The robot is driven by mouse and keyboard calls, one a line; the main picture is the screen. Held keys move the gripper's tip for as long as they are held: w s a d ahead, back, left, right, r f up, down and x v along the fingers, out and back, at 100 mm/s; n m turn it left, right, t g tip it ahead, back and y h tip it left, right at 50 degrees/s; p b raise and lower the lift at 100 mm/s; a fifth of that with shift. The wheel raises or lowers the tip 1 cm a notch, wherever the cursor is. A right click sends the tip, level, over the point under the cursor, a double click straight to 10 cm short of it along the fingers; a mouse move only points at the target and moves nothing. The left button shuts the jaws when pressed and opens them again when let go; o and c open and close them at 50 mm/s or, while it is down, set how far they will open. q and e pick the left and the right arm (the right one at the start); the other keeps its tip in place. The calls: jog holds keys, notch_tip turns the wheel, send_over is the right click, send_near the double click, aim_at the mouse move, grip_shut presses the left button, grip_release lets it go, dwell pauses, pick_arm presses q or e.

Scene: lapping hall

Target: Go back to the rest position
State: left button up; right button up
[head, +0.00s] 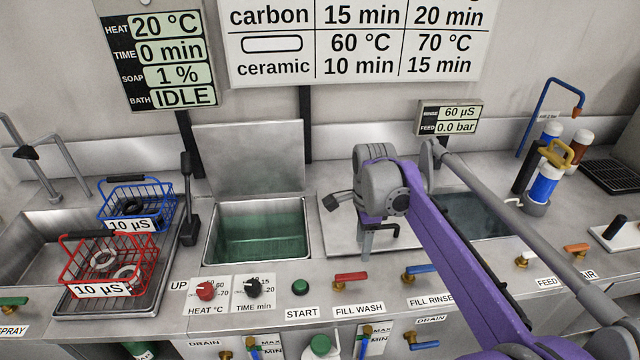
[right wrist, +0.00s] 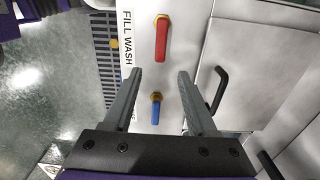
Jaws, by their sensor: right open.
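My right gripper (head: 368,243) hangs below the grey wrist of my purple arm, in front of the steel panel between the wash tank and the rinse tank. In the right wrist view its two fingers (right wrist: 160,72) are apart with nothing between the tips. Beyond them are a red-handled valve (right wrist: 161,40) by the FILL WASH label and a blue-handled valve (right wrist: 155,110), seen between the fingers and not gripped. In the head view these are the red handle (head: 350,277) and the blue handle (head: 420,270). My left gripper is out of view.
The green wash tank (head: 255,240) has its lid raised. A blue basket (head: 137,210) and a red basket (head: 107,262) with rings stand at left. My arm crosses before the rinse tank (head: 480,215). Bottles (head: 545,185) and a blue spout (head: 545,90) stand at right.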

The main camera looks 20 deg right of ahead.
pick_arm(q)
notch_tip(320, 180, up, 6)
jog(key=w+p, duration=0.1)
jog(key=p, duration=0.4)
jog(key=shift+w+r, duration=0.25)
pick_arm(e)
jog(key=s+a+f+n+t, duration=0.2)
jog(key=s+a+n, duration=0.3)
jog(key=s+n, duration=0.5)
jog(key=s+a+f+n+t, duration=0.2)
jog(key=s+a+n, duration=0.3)
jog(key=s+n, duration=0.4)
jog(key=shift+s+f+n+t, duration=0.15)
jog(key=shift+s+n+t, duration=0.2)
jog(key=shift+n+t, duration=0.45)
